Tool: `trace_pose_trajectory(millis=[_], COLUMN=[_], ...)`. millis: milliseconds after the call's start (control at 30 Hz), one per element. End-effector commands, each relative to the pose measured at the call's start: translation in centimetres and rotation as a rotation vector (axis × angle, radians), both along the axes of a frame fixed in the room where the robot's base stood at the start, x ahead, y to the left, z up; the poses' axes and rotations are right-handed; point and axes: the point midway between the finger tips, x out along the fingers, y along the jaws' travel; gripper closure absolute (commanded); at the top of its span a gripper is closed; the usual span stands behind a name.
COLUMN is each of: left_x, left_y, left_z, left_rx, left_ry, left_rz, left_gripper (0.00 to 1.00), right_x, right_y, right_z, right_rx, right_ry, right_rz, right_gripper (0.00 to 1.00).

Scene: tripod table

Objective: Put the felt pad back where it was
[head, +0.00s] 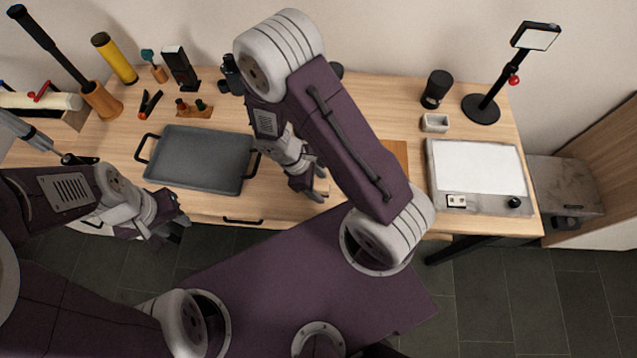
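I cannot pick out the felt pad for certain. A flat orange-brown square (399,153) lies on the table, partly hidden behind my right arm; I cannot tell its material. My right gripper (316,190) points down near the table's front edge, left of that square. A small pale tan patch shows at its fingertips, and I cannot tell whether it is held. My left gripper (177,228) is in front of the table's front edge, below the grey tray (200,158). It looks empty, but its finger gap is unclear.
The wooden table (285,205) carries a white-topped panel (478,170), a small pale box (435,122), a black cup (437,88) and a lamp stand (481,108) at right. A wooden holder (194,109), a yellow cylinder (114,58) and pliers (150,103) are back left.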

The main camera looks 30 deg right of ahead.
Motion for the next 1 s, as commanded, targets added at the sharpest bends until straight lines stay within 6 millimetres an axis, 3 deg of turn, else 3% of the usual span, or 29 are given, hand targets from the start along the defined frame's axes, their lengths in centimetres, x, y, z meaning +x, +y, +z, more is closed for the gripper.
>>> trace_pose_trajectory(millis=[200, 333, 700, 833, 1000], left_x=[0.0, 0.0, 0.0, 0.0, 0.0], left_y=[0.0, 0.0, 0.0, 0.0, 0.0], left_z=[0.0, 0.7, 2.2, 2.3, 2.3], left_rx=[0.000, 0.000, 0.000, 0.000, 0.000], left_ry=[0.000, 0.000, 0.000, 0.000, 0.000], left_rz=[0.000, 0.000, 0.000, 0.000, 0.000], left_gripper=[0.64, 0.64, 0.64, 0.64, 0.64], right_x=[0.0, 0.2, 2.1, 2.4, 2.4], right_y=[0.0, 0.2, 3.2, 3.8, 4.0], right_z=[0.0, 1.1, 9.3, 10.9, 11.5], right_rx=[0.001, 0.001, 0.003, 0.002, 0.001], right_ry=[-0.001, -0.005, -0.005, -0.003, -0.001], right_rz=[0.000, 0.002, 0.000, 0.001, -0.001], right_gripper=[0.39, 0.39, 0.39, 0.39, 0.39])
